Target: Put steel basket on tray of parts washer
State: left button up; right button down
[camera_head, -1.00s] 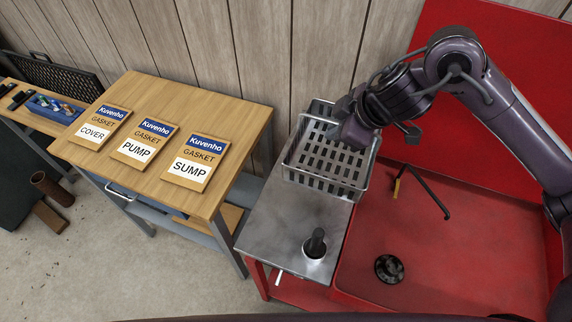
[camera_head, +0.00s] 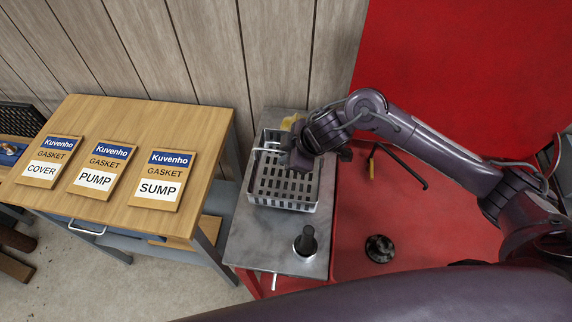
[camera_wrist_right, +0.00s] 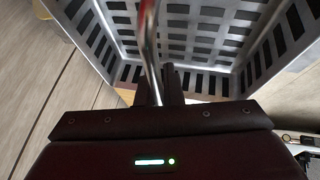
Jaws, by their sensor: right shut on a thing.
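The steel basket (camera_head: 285,188) is a slotted metal box with a wire handle. It is upright over the rear half of the grey metal tray (camera_head: 262,240) at the left side of the red parts washer (camera_head: 345,225). I cannot tell whether its bottom touches the tray. My right gripper (camera_head: 290,155) is at the basket's top and shut on its handle. In the right wrist view, the fingers (camera_wrist_right: 165,88) close around the handle bar (camera_wrist_right: 150,45), with the slotted basket (camera_wrist_right: 205,30) beyond. My left gripper is not in view.
A dark brush in a holder (camera_head: 306,242) stands on the tray in front of the basket. The washer's red basin holds a spout (camera_head: 400,165) and a drain (camera_head: 380,248). A wooden table (camera_head: 205,130) with gasket packs stands left.

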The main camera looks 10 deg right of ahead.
aim_at(281, 169)
jog(key=shift+f, duration=2.45)
jog(key=c, duration=1.6)
grip_release()
jog(key=shift+o, duration=0.2)
jog(key=shift+r, duration=0.1)
jog(key=v, duration=1.2)
jog(key=shift+s, duration=0.15)
